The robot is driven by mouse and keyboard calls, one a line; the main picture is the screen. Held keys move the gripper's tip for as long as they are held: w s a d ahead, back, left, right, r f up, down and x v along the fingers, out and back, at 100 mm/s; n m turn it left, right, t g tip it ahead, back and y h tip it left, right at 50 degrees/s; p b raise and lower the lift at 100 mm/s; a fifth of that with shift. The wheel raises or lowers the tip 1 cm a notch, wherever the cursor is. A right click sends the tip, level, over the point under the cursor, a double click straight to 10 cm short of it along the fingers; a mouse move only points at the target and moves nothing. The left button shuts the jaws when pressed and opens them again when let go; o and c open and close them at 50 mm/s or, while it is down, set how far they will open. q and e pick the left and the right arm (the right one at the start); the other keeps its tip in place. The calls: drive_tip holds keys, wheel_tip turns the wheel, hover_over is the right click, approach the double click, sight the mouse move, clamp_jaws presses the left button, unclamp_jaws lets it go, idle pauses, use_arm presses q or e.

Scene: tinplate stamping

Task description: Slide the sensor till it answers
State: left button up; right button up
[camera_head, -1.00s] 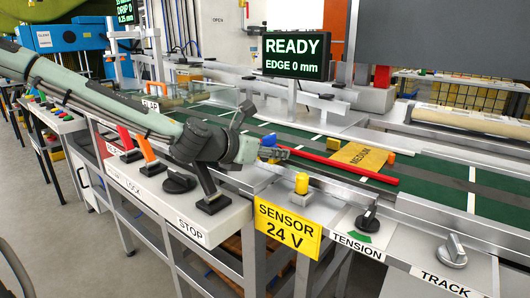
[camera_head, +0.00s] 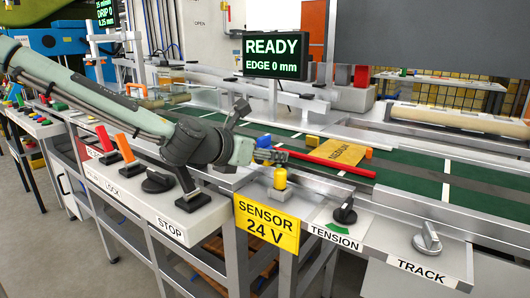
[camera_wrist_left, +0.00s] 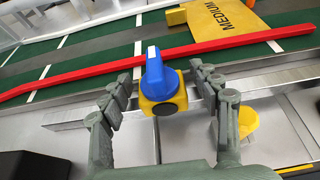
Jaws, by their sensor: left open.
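The sensor is a blue and yellow block (camera_wrist_left: 160,85) in the left wrist view, set at the metal rail along the green belt. In the head view its blue top (camera_head: 265,141) shows just above my left gripper (camera_head: 270,156). My left gripper (camera_wrist_left: 160,90) is open, with one finger on each side of the sensor; I cannot tell whether they touch it. A yellow knob (camera_head: 280,178) stands above the yellow "SENSOR 24 V" sign (camera_head: 266,222). The screen (camera_head: 275,55) reads "READY" and "EDGE 0 mm". My right gripper is not in view.
A red bar (camera_head: 325,164) lies along the green belt (camera_head: 400,174), near a yellow "MEDIUM" piece (camera_head: 336,151). The black TENSION knob (camera_head: 346,211) and grey TRACK knob (camera_head: 428,238) sit at right.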

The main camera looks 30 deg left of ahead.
use_arm(q)
drive_tip(key=v, duration=1.2)
idle(0.4)
